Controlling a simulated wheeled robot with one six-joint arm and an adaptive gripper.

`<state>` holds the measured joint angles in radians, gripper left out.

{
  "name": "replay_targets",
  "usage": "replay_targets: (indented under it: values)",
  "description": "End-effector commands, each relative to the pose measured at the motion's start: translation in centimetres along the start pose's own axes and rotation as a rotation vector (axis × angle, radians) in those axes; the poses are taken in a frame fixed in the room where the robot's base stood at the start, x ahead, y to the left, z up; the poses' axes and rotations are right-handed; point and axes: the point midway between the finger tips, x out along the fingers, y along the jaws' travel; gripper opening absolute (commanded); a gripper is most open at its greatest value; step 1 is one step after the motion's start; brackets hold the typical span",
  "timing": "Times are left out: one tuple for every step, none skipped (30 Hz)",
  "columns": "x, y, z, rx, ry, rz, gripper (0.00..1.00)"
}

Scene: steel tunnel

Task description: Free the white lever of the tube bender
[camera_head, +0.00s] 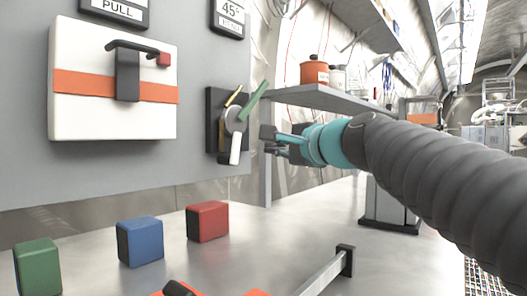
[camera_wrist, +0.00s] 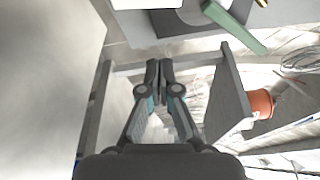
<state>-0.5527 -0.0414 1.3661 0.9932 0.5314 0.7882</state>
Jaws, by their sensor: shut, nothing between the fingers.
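The tube bender is mounted on the grey wall panel as a black plate (camera_head: 213,122) with a round grey hub (camera_head: 234,120). Its white lever (camera_head: 235,149) hangs down from the hub, tilted slightly. A green lever (camera_head: 253,99) slants up to the right from the hub, and it also shows at the top of the wrist view (camera_wrist: 236,25). A thin yellowish piece (camera_head: 234,96) slants up beside it. My gripper (camera_head: 267,140) is shut and empty, just right of the white lever, with a gap between them. The closed fingertips also show in the wrist view (camera_wrist: 160,68).
A shelf (camera_head: 325,99) with an orange-red canister (camera_head: 314,71) stands behind and right of my gripper. Green (camera_head: 38,268), blue (camera_head: 140,241) and red (camera_head: 208,221) blocks sit on the bench below. A white box with a black handle (camera_head: 127,75) is on the wall at left.

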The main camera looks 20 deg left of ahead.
Motion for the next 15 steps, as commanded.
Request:
replay_targets:
  values:
    - [-1.1, -0.1, 0.0, -0.002, 0.002, -0.003, 0.0]
    - [-1.6, -0.1, 0.0, -0.002, 0.002, -0.002, 0.0]
    - [-2.3, -0.1, 0.0, -0.003, 0.002, -0.003, 0.0]
    - [-2.7, -0.1, 0.0, -0.002, 0.002, -0.002, 0.0]
    - [-3.1, -0.1, 0.0, -0.002, 0.002, -0.002, 0.0]
    - [-3.6, -0.1, 0.1, -0.001, 0.0, -0.002, 0.0]
    - [-3.9, -0.1, 0.1, -0.001, 0.0, -0.002, 0.0]
    - [-4.1, -0.1, 0.1, -0.001, 0.0, -0.001, 0.0]
    - [-4.4, -0.1, 0.1, 0.0, 0.0, 0.0, 0.0]
    - [-4.5, -0.1, 0.1, 0.0, 0.0, 0.0, 0.0]
    - [-4.7, -0.1, 0.1, -0.001, -0.001, 0.0, 0.0]
    - [-4.8, -0.1, 0.1, -0.001, -0.002, -0.001, 0.0]
    - [-4.9, -0.1, 0.2, -0.001, -0.002, 0.0, 0.0]
    - [-4.9, -0.1, 0.2, -0.001, -0.003, 0.0, 0.0]
    - [-4.9, -0.1, 0.2, -0.001, -0.003, 0.0, 0.0]
